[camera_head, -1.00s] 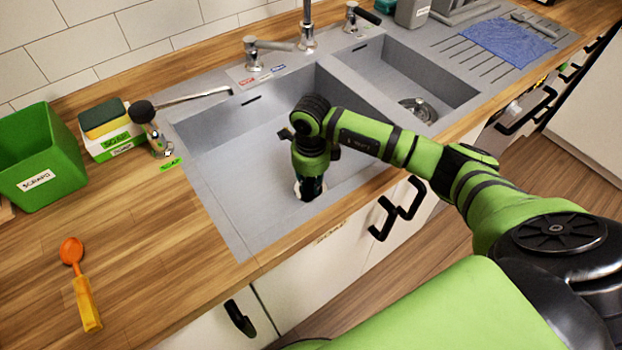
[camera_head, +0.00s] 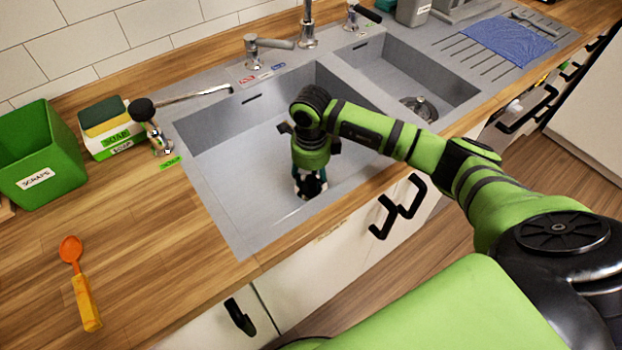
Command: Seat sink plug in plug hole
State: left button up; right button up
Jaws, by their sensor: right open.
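The left basin (camera_head: 240,150) of the grey sink lies below my right arm. My right gripper (camera_head: 309,178) points down into this basin, near its front right, with its fingers apart. A small dark round piece, which looks like the sink plug (camera_head: 310,188), shows just below and between the fingertips, low on the basin floor. The plug hole there is mostly hidden by the plug and the gripper, so I cannot tell whether the plug sits flat in it. My left gripper is out of view.
The right basin (camera_head: 390,65) has an open metal drain (camera_head: 420,108). Taps (camera_head: 308,30) stand behind the sink. A blue cloth (camera_head: 508,42) lies on the drainer.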

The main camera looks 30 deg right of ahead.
aim_at(311, 178)
notch_tip(311, 178, up, 11)
jog(key=b, duration=0.2)
jog(key=shift+f, duration=0.15)
dwell(0.3)
